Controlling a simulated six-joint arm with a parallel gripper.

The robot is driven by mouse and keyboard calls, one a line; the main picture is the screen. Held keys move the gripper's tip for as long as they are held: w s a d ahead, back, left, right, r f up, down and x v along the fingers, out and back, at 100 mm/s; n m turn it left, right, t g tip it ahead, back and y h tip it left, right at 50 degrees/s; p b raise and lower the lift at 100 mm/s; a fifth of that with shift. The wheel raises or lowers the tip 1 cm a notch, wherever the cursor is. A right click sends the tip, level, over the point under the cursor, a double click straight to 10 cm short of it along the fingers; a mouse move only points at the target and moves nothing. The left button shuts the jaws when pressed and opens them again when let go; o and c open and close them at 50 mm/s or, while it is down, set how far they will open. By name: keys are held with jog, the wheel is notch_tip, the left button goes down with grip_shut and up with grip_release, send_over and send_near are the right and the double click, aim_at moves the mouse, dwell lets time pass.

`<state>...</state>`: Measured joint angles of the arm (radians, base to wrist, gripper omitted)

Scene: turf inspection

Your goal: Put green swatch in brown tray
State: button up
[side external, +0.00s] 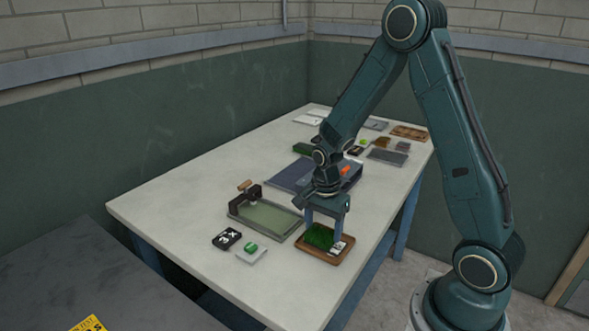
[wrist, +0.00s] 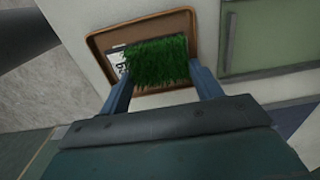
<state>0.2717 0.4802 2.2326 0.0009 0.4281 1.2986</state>
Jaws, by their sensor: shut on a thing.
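The green swatch (side external: 319,236) is a piece of grass-like turf. It also shows in the wrist view (wrist: 155,62), between my two fingers. My gripper (side external: 324,224) is shut on the swatch and points down. The brown tray (side external: 326,259) is a shallow tray with a raised rim near the table's front edge; it also shows in the wrist view (wrist: 97,42). The swatch is over the tray's inside. I cannot tell whether it touches the tray floor. A white label with dark marks (side external: 340,245) shows beside the turf.
A green-grey tray (side external: 266,219) lies just left of the brown tray. A black patterned block (side external: 227,239) and a white block with a green top (side external: 251,251) lie nearby. A blue-grey folder-like item (side external: 290,176) lies behind. The table's left part (side external: 160,210) is clear.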

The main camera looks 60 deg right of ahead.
aim_at(323, 231)
jog(key=shift+f, duration=0.1)
jog(key=o, duration=1)
notch_tip(323, 231, up, 12)
jog(key=shift+r, duration=0.15)
dwell(0.6)
